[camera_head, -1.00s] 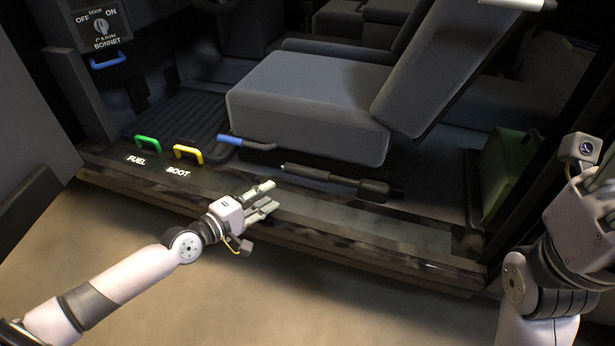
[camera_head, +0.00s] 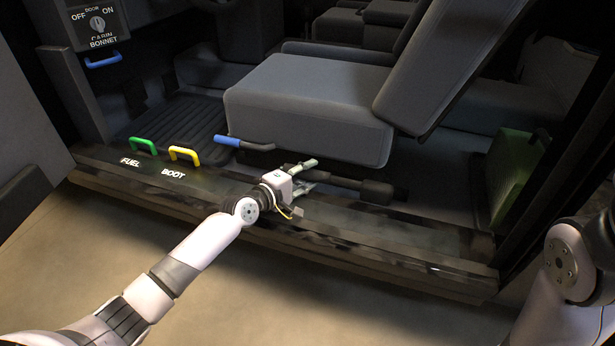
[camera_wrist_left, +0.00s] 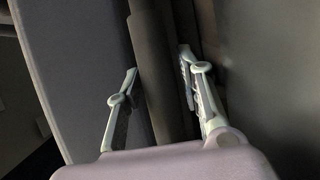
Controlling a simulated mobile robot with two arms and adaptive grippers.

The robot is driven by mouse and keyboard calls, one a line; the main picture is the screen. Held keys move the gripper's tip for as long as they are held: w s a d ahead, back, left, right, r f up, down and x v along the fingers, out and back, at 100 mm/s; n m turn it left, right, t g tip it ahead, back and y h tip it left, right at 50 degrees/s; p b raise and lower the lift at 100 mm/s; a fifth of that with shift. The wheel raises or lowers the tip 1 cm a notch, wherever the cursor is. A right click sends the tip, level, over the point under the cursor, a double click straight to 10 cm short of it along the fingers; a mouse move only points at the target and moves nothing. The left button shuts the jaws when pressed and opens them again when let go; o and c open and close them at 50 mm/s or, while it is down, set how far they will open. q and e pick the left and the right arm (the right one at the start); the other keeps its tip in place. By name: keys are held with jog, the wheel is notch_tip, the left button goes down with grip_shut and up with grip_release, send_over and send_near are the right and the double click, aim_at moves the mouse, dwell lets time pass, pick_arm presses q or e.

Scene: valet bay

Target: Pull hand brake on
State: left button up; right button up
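In the left wrist view, the dark lever bar (camera_wrist_left: 152,65) runs between the two fingers of my left gripper (camera_wrist_left: 159,66). The fingers are apart, one on each side of the bar; the right finger is close to it, and I cannot tell if it touches. My right arm shows at the right edge, its gripper out of frame.
Yellow (camera_head: 186,153) and green (camera_head: 143,145) pulls stand on the sill (camera_head: 365,225). A green box (camera_head: 512,170) stands at the right. The front floor is clear.

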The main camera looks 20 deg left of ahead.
pick_arm(q)
grip_shut()
dwell(0.4)
